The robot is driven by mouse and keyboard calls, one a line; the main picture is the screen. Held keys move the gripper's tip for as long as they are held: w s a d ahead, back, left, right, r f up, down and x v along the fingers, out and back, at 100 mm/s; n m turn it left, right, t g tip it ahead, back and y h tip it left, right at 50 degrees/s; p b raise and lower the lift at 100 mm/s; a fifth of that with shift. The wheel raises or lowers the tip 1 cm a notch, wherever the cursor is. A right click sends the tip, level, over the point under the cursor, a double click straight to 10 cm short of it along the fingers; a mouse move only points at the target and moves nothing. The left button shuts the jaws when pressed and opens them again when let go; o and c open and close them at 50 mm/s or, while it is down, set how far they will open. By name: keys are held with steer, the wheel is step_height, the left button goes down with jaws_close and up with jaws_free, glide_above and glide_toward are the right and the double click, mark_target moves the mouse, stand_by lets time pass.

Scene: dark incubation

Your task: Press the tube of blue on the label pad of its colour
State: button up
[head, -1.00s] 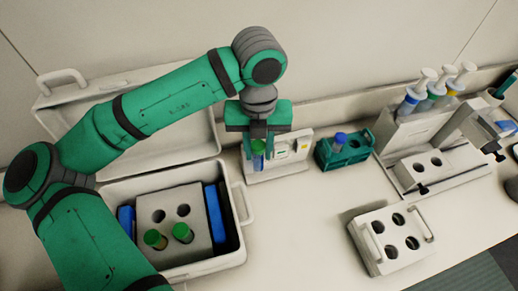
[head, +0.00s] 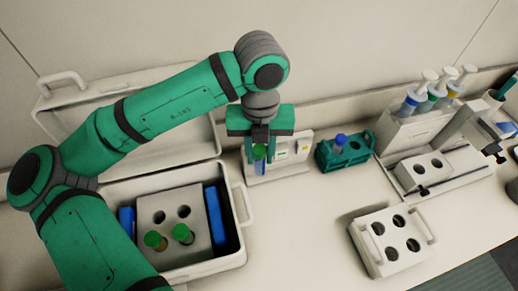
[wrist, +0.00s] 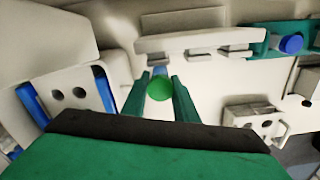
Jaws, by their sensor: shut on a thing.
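My gripper (head: 260,158) is shut on a green-capped tube (head: 259,152) with blue showing below the cap. The tube hangs upright right in front of the white label stand (head: 290,149). The stand has small coloured marks, green and yellow among them, on its right part. In the wrist view the green cap (wrist: 160,88) sits between the two green fingers, and the label stand (wrist: 195,42) lies just beyond them. I cannot tell whether the tube touches a pad. The stand's left part is hidden by my gripper.
An open white case (head: 239,190) holds a rack (head: 170,200) with two green-capped tubes and blue packs. A green rack (head: 345,155) with a blue-capped tube stands right of the label stand. A white four-hole rack (head: 391,242) is at front right; the bench between is clear.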

steer(key=shift+s+d, duration=0.3)
steer(key=shift+s, duration=0.65)
steer(key=shift+s+d, duration=0.3)
steer(key=shift+s, duration=0.6)
steer(key=shift+s+d, duration=0.3)
steer(key=shift+s, duration=0.65)
